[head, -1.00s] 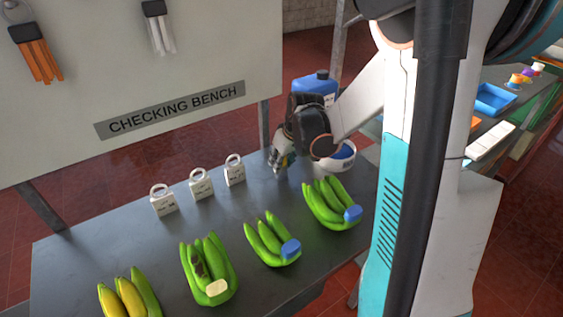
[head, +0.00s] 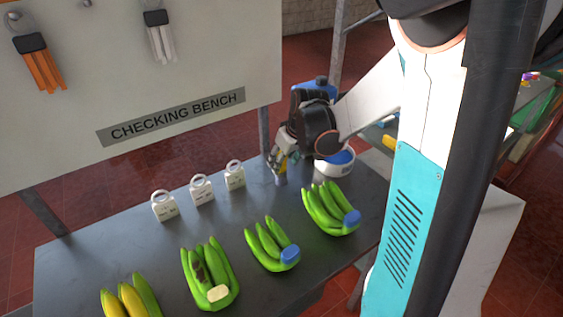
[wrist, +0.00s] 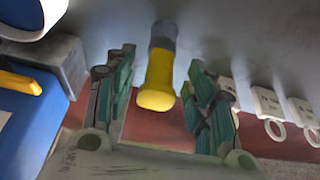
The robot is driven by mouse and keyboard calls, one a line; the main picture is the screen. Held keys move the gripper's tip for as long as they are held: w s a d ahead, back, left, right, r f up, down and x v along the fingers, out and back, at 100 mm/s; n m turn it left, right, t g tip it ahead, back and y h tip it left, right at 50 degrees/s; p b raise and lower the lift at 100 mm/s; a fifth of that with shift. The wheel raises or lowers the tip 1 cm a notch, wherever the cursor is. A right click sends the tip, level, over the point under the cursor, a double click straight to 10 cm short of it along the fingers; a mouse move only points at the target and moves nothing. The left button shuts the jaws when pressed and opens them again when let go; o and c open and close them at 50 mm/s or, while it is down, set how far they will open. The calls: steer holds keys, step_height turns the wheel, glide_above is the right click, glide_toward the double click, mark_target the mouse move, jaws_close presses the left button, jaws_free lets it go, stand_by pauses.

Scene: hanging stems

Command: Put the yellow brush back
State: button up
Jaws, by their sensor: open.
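The yellow brush shows in the wrist view as a yellow handle (wrist: 158,85) with a grey end pointing toward the bench top. It lies between the two fingers of my gripper (wrist: 160,95), with gaps on both sides. The fingers are open and do not grip it. In the head view my gripper (head: 279,163) is low over the far part of the checking bench (head: 150,245). A small grey end shows just beneath the fingers there; the handle is mostly hidden by them.
Green banana bunches (head: 330,208) line the front. Orange (head: 40,65) and white strips (head: 160,38) hang on the board.

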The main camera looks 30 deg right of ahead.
steer(key=p+v, duration=0.2)
steer(key=v, duration=0.6)
steer(key=shift+r+p, duration=0.15)
steer(key=shift+p, duration=0.15)
